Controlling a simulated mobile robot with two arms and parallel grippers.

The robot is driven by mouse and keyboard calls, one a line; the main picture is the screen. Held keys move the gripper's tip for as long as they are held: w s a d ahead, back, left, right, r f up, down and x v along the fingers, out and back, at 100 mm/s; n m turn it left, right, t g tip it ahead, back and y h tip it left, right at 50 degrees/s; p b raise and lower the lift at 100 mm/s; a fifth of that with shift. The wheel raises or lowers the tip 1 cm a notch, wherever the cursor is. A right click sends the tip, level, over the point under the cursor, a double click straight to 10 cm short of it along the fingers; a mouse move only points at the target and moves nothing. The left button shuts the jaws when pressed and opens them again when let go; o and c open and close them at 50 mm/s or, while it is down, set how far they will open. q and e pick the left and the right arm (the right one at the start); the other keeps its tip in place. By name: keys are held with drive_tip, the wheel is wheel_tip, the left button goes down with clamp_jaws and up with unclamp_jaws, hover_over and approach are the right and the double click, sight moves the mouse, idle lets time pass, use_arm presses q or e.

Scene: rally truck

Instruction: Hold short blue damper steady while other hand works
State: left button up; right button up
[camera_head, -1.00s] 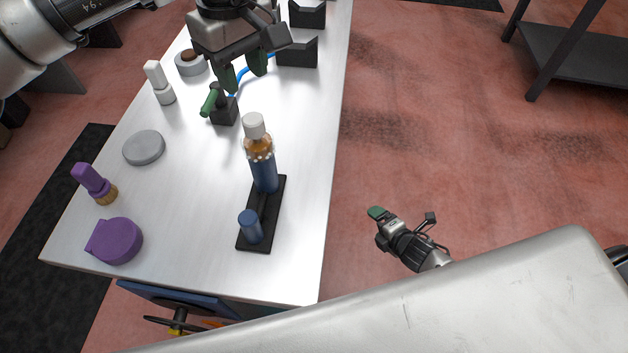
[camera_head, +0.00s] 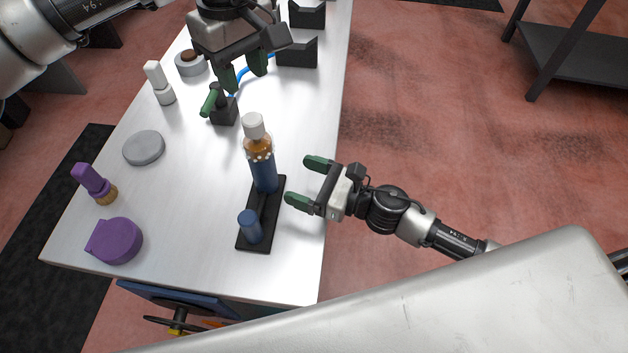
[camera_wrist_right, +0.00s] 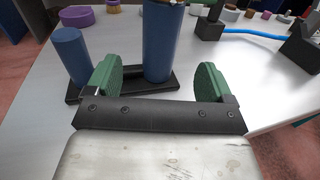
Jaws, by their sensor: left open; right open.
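The short blue damper (camera_head: 250,227) stands upright at the near end of a black base plate (camera_head: 264,207) on the white table. A taller blue cylinder (camera_head: 264,174) with an amber section and white cap stands at the far end. My right gripper (camera_head: 307,182) is open and empty, just right of the plate, fingers pointing at it. In the right wrist view the short damper (camera_wrist_right: 69,55) lies outside the left finger, and the tall cylinder (camera_wrist_right: 162,45) shows ahead between the fingers. My left gripper (camera_head: 243,71) is open, pointing down near a green-handled black block (camera_head: 223,111).
On the table's left are a purple tape-like object (camera_head: 115,241), a purple-handled brush (camera_head: 94,184), a grey disc (camera_head: 144,148) and a white bottle (camera_head: 159,83). Black holders (camera_head: 298,52) and a blue cable stand farther back. Floor right of the table is open.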

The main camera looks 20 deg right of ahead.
sight(274, 170)
drive_tip(key=x, duration=0.9)
drive_tip(key=shift+w, duration=0.1)
